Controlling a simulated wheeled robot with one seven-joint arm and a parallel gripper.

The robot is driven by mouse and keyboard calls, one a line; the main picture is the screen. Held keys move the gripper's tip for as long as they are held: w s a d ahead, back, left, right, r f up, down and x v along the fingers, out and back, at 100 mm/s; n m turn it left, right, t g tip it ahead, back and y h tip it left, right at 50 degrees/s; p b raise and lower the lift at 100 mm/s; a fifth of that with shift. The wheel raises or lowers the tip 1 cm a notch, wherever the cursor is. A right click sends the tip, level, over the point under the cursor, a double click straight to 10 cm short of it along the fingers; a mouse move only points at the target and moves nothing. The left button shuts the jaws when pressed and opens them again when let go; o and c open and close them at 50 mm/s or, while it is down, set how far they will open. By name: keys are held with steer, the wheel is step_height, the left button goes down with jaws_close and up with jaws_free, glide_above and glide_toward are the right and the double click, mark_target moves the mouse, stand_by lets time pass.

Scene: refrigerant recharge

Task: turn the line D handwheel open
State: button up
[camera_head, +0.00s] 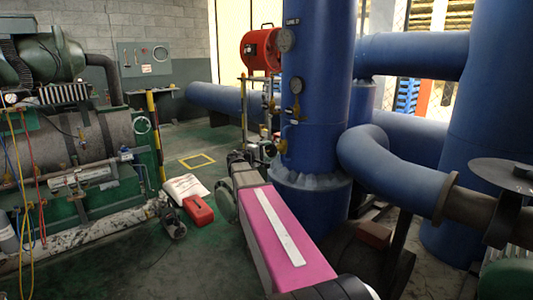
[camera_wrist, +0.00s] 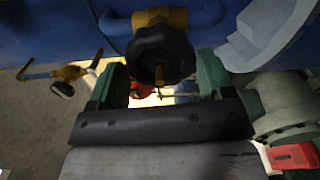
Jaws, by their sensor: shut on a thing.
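A black lobed handwheel (camera_wrist: 160,52) sits on a yellow valve body (camera_wrist: 172,17) at the top middle of the wrist view. Its threaded stem end points toward my wrist camera. My gripper (camera_wrist: 160,82) has one finger on each side of the handwheel and is shut on it. In the head view a yellow valve (camera_head: 282,146) shows on the large blue column (camera_head: 318,90). My pink-and-grey arm reaches toward that column and the handwheel is not clearly seen there. No line letter can be read.
Another yellow valve lever (camera_wrist: 65,72) is left in the wrist view. A red toolbox (camera_head: 199,210) is on the floor. Blue pipes (camera_head: 395,165) crowd the right.

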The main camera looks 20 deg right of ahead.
steer(key=o, duration=0.9)
steer(key=shift+a, duration=0.1)
steer(key=v, duration=0.6)
steer(key=shift+s+a, duration=0.15)
steer(key=shift+a, duration=0.25)
